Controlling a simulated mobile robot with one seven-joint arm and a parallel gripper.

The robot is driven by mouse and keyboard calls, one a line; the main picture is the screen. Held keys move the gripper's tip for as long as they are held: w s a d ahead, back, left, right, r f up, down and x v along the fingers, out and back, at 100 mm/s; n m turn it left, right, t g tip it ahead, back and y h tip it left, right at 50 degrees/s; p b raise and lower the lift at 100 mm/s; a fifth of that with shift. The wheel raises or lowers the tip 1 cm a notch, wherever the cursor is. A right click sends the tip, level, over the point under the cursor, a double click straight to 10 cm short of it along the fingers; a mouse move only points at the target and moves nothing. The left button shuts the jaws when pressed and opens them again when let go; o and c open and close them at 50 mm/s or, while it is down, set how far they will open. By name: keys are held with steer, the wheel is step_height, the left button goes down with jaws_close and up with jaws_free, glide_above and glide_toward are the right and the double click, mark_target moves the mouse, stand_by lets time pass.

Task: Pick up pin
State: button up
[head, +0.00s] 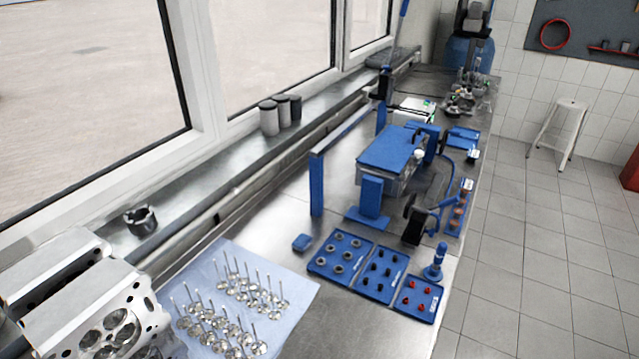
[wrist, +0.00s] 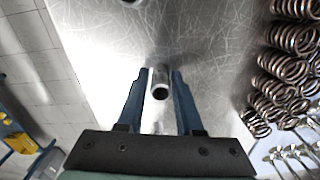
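A short hollow metal pin (wrist: 160,84) shows in the wrist view, its round open end facing the camera, over the scratched metal bench. My gripper (wrist: 161,74) is open, with one blue finger on each side of the pin. Narrow gaps show between the pin and the fingers, so it does not look clamped. I cannot make out the pin or my gripper in the head view.
In the wrist view, several coil springs (wrist: 285,75) stand to the right, with valves (wrist: 292,155) below them. The bench edge runs along the left. The head view shows a valve mat (head: 290,290), blue trays (head: 378,273) and a cylinder head (head: 85,305).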

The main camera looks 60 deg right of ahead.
jaws_close()
